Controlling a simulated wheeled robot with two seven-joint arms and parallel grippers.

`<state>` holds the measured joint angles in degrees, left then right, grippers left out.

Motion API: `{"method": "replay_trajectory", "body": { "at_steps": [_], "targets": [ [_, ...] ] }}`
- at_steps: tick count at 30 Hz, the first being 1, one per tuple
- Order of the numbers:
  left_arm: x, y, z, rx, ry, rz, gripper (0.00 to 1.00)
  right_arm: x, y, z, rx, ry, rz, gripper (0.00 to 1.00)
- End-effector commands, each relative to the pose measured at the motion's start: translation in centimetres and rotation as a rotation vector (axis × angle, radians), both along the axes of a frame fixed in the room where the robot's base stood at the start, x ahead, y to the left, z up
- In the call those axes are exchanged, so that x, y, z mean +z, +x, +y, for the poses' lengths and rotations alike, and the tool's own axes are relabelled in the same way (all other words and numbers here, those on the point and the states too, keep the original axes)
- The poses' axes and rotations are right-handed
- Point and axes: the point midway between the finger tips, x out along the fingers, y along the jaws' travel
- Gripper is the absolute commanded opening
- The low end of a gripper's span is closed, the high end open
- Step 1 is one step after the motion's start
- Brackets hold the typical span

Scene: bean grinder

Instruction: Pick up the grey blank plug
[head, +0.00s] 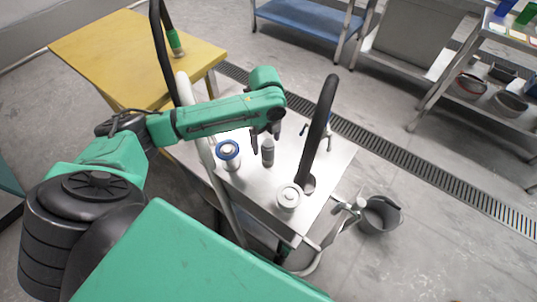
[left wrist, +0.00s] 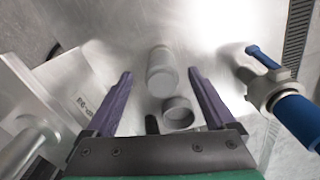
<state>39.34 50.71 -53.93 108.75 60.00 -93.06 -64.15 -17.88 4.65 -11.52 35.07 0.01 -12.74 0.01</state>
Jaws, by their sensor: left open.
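A grey cylinder, which looks like the blank plug (head: 268,156), stands on the metal table under my left gripper (head: 265,138). In the left wrist view the grey plug (left wrist: 162,78) shows between the two purple fingers of my left gripper (left wrist: 160,74), with clear gaps on both sides. A darker grey round cup-like part (left wrist: 178,114) shows just nearer than it; I cannot tell whether the two are joined. My left gripper is open and empty. My right gripper is not in view.
On the metal table (head: 328,160) stand a blue-ringed fitting (head: 228,150), a white round fitting (head: 289,196) and a tall dark curved handle (head: 321,125). A blue-handled valve (left wrist: 264,57) lies right of my fingers. A grey bucket (head: 381,215) is on the floor; a yellow table (head: 125,50) stands behind.

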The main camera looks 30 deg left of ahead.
Motion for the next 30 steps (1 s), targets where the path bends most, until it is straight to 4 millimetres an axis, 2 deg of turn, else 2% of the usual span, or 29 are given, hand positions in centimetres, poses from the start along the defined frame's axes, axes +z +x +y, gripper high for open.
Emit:
{"method": "replay_trajectory", "body": {
  "at_steps": [3, 6, 14, 18, 21, 30],
  "targets": [
    [-2.4, 0.1, -0.6, 0.000, -0.001, 0.003, 0.89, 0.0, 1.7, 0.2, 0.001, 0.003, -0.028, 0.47],
    [-4.1, 0.1, -0.6, -0.001, 0.001, 0.002, 0.89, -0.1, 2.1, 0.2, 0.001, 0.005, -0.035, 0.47],
    [-4.6, 0.1, -0.6, -0.002, 0.001, -0.001, 0.89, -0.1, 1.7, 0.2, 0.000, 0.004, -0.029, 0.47],
    [-4.6, 0.1, -0.6, -0.001, 0.001, -0.001, 0.35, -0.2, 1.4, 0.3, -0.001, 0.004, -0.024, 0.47],
    [-4.5, 0.1, -0.6, -0.001, 0.001, -0.001, 0.00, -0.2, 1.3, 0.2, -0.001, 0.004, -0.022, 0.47],
    [-4.4, 0.2, -0.6, -0.001, 0.001, -0.004, 0.00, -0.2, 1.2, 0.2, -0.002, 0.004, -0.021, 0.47]
  ]
}}
